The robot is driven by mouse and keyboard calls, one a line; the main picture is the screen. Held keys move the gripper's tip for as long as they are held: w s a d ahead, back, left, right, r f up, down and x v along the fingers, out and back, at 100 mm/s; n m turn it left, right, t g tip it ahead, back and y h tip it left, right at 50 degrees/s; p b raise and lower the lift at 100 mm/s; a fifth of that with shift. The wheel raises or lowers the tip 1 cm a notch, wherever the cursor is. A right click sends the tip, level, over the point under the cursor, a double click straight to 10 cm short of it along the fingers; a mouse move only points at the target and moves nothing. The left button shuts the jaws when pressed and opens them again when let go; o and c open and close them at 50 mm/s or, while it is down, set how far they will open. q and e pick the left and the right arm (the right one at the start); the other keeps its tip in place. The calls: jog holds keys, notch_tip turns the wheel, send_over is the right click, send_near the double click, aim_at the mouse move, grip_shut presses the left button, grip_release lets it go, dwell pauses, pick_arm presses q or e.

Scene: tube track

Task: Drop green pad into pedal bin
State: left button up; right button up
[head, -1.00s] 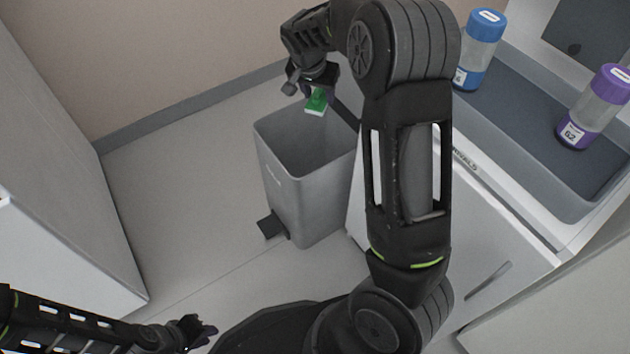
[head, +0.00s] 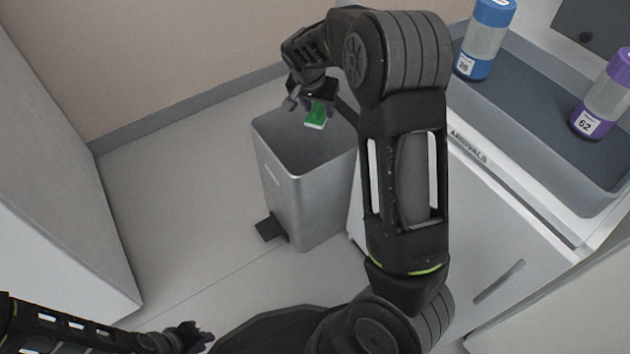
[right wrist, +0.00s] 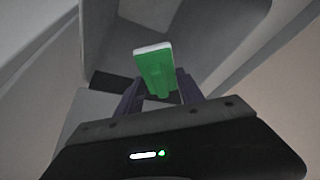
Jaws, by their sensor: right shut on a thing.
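The green pad (head: 316,116), green with a white face, is held in my right gripper (head: 313,100) above the open top of the grey pedal bin (head: 305,195). In the right wrist view the pad (right wrist: 155,72) sits between the fingers of the right gripper (right wrist: 160,98), and the bin's inside shows beyond it. The bin stands upright on the floor with its black pedal (head: 270,229) at the front. My left gripper (head: 193,338) is low at the bottom left, far from the bin; its fingers are too small to read.
A counter with a grey tray (head: 540,130) labelled ARRIVALS stands right of the bin. It holds a blue-capped tube (head: 486,40) and a purple-capped tube (head: 604,95). A white cabinet (head: 60,180) stands at left. Floor left of the bin is clear.

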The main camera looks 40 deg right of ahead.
jog(key=o, duration=1.4)
jog(key=p+v, duration=0.2)
jog(key=v, duration=0.6)
jog(key=shift+p, duration=0.35)
jog(key=shift+f, duration=0.1)
